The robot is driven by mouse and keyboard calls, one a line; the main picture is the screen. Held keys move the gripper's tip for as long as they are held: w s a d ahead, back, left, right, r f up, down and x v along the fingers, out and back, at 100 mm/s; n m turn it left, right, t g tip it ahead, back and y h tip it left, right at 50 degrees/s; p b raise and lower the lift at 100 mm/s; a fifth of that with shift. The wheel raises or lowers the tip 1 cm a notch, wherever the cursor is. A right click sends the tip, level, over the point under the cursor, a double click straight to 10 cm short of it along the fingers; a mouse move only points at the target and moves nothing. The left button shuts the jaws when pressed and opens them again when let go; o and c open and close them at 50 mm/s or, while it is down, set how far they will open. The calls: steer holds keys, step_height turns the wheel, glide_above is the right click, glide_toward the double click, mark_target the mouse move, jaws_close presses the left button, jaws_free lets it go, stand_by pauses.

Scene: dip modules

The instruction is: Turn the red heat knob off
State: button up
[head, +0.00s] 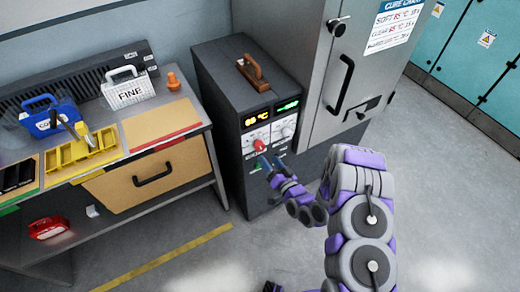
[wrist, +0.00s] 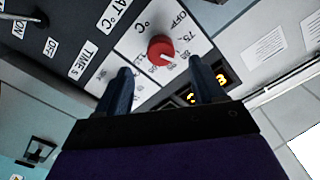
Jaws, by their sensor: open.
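The red heat knob (head: 259,145) sits on a white dial plate on the front of a dark control cabinet (head: 222,95). In the wrist view the red knob (wrist: 160,49) is round, with temperature marks and the word OFF around it. I cannot tell clearly which mark it points at. My gripper (head: 269,163) is in front of the cabinet, close to the knob. In the wrist view my gripper (wrist: 160,69) is open, its two dark blue fingers apart with the knob between and just beyond their tips. No contact shows.
An orange display (head: 257,121) and a green display (head: 287,106) sit above the dials. A grey metal oven (head: 325,60) stands right of the cabinet. A workbench (head: 160,180) with a yellow tray (head: 85,150) stands left. Floor is clear at the front.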

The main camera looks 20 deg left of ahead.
mark_target(261, 150)
steer(key=b+x, duration=0.2)
steer(key=x, duration=0.6)
steer(key=shift+w+a, duration=0.1)
steer(key=shift+a, duration=0.05)
steer(key=shift+c, duration=0.5)
steer(key=c, duration=0.9)
